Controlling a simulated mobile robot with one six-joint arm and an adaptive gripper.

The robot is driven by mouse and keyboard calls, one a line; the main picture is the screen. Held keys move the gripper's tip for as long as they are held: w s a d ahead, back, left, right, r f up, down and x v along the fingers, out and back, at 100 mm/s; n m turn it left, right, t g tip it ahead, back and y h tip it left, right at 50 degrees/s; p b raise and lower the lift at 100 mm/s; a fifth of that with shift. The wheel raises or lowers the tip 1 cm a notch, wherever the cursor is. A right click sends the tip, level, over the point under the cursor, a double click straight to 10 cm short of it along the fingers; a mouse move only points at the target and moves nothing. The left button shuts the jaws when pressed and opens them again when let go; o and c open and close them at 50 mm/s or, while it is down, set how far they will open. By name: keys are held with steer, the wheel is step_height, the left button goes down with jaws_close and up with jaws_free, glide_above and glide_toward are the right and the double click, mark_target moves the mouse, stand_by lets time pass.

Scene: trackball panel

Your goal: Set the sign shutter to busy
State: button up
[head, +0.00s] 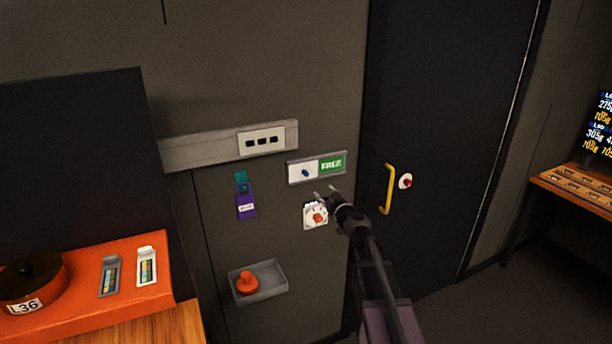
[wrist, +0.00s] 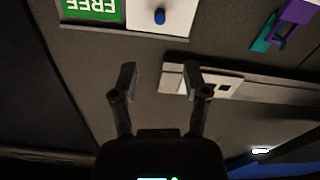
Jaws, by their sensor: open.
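The sign (head: 317,168) is a grey-framed strip on the wall, left of the dark door. Its right part shows a green FREE field (head: 332,164). Its left part is a white shutter (head: 297,173) with a blue knob (head: 306,173). In the wrist view the sign appears upside down at the top, with the green field (wrist: 92,7) and the blue knob (wrist: 159,16). My gripper (head: 326,193) is open and empty, just below the sign in the head view. In the wrist view its fingers (wrist: 158,78) stand apart, with nothing between them.
A white plate with a red knob (head: 317,217) is just below my gripper. A yellow door handle (head: 388,190) is to the right. A purple holder (head: 246,205) and a grey tray with an orange knob (head: 247,284) are to the left. A grey rail (head: 200,150) runs along the wall.

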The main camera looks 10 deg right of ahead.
mark_target(308, 176)
steer(key=x, duration=1.3)
steer(key=shift+w+a, duration=0.15)
steer(key=shift+w, duration=0.15)
jaws_close()
